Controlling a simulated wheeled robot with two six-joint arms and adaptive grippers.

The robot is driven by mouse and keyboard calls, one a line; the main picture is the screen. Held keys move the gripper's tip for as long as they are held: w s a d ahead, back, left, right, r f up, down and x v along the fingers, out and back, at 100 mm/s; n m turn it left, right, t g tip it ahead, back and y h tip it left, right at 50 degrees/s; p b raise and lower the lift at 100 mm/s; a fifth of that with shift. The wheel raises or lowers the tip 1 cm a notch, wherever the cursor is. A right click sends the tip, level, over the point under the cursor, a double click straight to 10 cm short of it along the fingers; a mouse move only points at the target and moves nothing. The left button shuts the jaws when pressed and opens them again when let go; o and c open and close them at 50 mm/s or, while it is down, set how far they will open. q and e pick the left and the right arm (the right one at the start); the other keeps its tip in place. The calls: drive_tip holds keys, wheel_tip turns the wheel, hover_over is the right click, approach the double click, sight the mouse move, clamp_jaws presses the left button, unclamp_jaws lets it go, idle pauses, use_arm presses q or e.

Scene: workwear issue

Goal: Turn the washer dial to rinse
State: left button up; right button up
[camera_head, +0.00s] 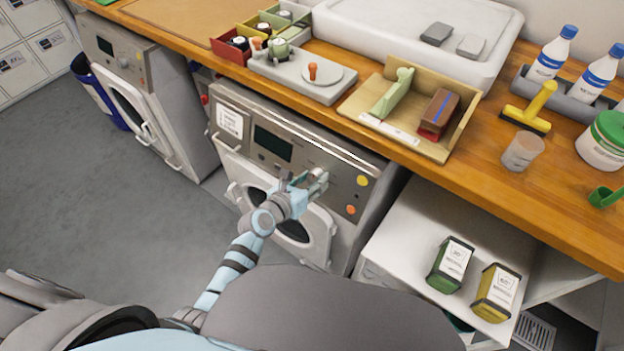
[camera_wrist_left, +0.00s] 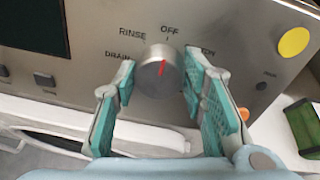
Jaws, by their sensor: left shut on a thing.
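The washer (camera_head: 338,150) is the middle machine under the counter, with a dark display on its panel. Its round metal dial (camera_wrist_left: 158,74) is in the left wrist view, with a red mark pointing up, close to the OFF label (camera_wrist_left: 169,29). The RINSE label (camera_wrist_left: 132,34) is up and left of the dial, with DRAIN (camera_wrist_left: 118,55) below it; the label on the right is partly hidden by a finger. My left gripper (camera_head: 314,180) is at the panel, shut on the dial, one finger on each side. My right gripper is not in view.
Yellow (camera_head: 362,181) and orange (camera_head: 351,210) buttons sit right of the dial. The wooden counter (camera_head: 400,150) overhangs above, carrying trays and bottles. A shelf at right holds a green box (camera_head: 450,264) and a yellow box (camera_head: 496,292). Grey floor (camera_head: 70,190) is open at left.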

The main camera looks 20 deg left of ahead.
use_arm(q)
drive_tip(key=n+p, duration=0.3)
drive_tip(key=shift+r+n, duration=0.1)
drive_tip(key=shift+n, duration=0.2)
drive_tip(key=shift+a+n+h+p, duration=0.1)
drive_tip(key=shift+n+h+p, duration=0.5)
drive_tip(key=shift+n, duration=1.5)
drive_tip(key=o, duration=1.2)
drive_tip(key=v, duration=1.2)
drive_tip(key=shift+r, duration=0.15)
